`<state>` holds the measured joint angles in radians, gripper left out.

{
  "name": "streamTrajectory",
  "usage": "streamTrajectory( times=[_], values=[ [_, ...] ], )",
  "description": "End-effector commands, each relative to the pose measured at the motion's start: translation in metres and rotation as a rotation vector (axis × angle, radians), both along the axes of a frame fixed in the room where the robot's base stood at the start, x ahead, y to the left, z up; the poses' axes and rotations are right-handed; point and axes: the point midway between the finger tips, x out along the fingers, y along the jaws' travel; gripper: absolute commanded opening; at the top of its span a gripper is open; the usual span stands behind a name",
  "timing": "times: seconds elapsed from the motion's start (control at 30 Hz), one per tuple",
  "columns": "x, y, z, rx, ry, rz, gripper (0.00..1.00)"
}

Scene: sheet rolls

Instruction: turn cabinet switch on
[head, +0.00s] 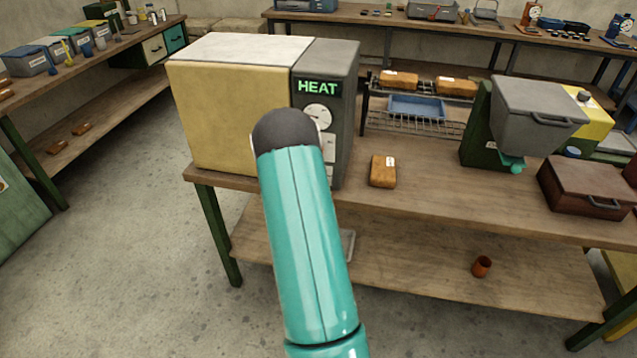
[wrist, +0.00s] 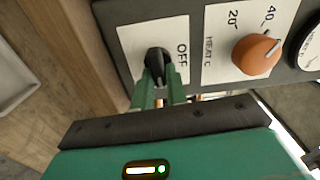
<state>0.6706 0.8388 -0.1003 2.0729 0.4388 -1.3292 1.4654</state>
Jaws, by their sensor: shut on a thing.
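The cabinet (head: 228,105) stands on the wooden bench, with a yellow front and a dark grey control side lit with a green HEAT sign. In the wrist view its panel (wrist: 119,28) carries a black rotary switch (wrist: 157,58) on a white plate marked OFF. My gripper (wrist: 158,78) has its green fingers closed on the switch knob. The switch's pointer position is mostly hidden by the fingers. In the head view my teal arm covers the gripper and the lower part of the panel.
Beside the switch is an orange HEAT °C dial (wrist: 257,54). On the bench are a wrapped brown block (head: 383,171), a wire rack (head: 410,119) with blocks and a blue tray, a grey hopper (head: 538,112) and a brown case (head: 590,187). Open floor (head: 130,240) lies left.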

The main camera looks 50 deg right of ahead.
Motion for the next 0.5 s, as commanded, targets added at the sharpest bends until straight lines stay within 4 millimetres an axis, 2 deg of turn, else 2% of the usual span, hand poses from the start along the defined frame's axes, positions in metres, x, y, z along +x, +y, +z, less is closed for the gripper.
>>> streamTrajectory(
  times=[0.5],
  values=[
    [-0.0002,0.0006,-0.0012,0.028,-0.062,0.000,0.00]
  ],
)
